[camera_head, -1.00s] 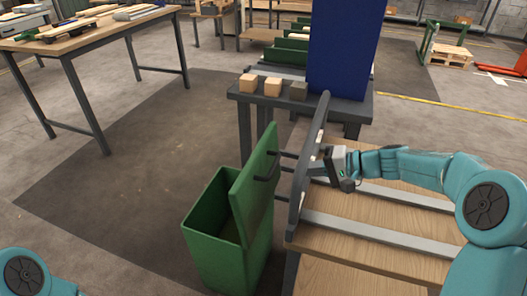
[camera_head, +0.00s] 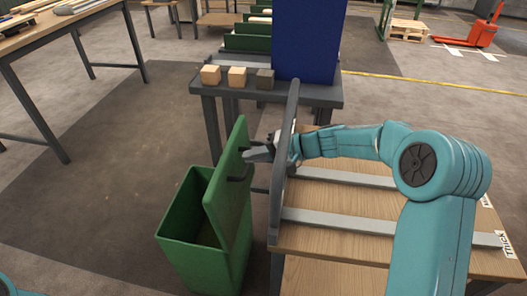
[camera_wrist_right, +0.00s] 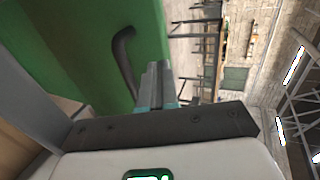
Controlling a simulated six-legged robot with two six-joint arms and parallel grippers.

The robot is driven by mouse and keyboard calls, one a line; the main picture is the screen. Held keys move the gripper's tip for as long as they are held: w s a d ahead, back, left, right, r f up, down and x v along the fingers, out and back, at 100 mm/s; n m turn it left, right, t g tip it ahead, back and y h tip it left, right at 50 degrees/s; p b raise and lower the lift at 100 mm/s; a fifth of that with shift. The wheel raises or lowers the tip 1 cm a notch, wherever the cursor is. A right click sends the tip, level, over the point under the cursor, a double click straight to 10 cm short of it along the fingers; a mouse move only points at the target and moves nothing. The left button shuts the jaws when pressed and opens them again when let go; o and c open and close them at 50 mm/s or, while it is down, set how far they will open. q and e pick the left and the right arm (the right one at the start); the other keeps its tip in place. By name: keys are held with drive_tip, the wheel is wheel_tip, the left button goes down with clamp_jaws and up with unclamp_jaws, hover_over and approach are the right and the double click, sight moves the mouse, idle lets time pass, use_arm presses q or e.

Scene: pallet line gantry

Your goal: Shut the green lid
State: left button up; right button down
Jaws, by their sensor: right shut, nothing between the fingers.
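The green bin (camera_head: 195,248) stands on the floor, left of the wooden table, its top open. Its green lid (camera_head: 226,196) stands nearly upright along the bin's right side. A dark handle (camera_head: 240,179) sticks out from the lid's right face; in the right wrist view the handle (camera_wrist_right: 123,58) curves out from the green surface (camera_wrist_right: 75,40). My right gripper (camera_head: 252,156) is shut and empty, just right of the lid near its handle. Its fingers (camera_wrist_right: 160,85) appear beside the handle; I cannot tell whether they touch it. My left gripper is out of view.
The wooden table (camera_head: 345,205) with grey rails lies under my right arm, with a grey upright plate (camera_head: 281,165) at its left edge. A dark bench (camera_head: 262,90) behind carries several small blocks (camera_head: 237,77) and a blue box (camera_head: 307,40). Floor left of the bin is clear.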

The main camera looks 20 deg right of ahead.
sight(221, 157)
drive_tip(key=x, duration=0.4)
drive_tip(key=shift+w+a, duration=0.1)
drive_tip(key=shift+w+a+b, duration=0.35)
drive_tip(key=shift+w+a, duration=0.15)
drive_tip(key=shift+a, duration=0.3)
drive_tip(key=shift+w+a+b, duration=0.3)
drive_tip(key=shift+w+a, duration=0.25)
drive_tip(key=shift+a, duration=0.2)
drive_tip(key=shift+d, duration=0.1)
